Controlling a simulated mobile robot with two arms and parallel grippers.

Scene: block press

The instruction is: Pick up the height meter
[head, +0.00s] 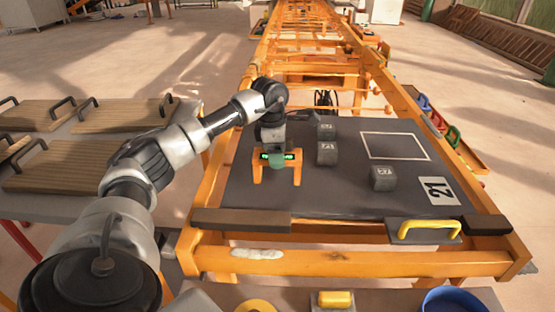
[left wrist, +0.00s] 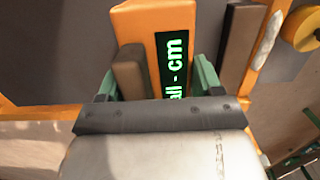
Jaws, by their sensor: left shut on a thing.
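The height meter (head: 297,165) is an orange bracket with two legs and a dark display with green text. It is over the left part of the dark work surface in the head view; I cannot tell whether its legs touch the surface. In the left wrist view the height meter (left wrist: 147,22) shows its brown grip and part of the display reading "cm". My left gripper (head: 277,158) is shut on it from above. In the left wrist view the green fingers of my left gripper (left wrist: 150,80) lie on either side of it. My right gripper is out of view.
Three grey marked blocks stand right of the meter: one behind (head: 326,130), one in the middle (head: 327,153), one nearer (head: 383,178). A yellow-handled plate (head: 424,238) lies at the front edge.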

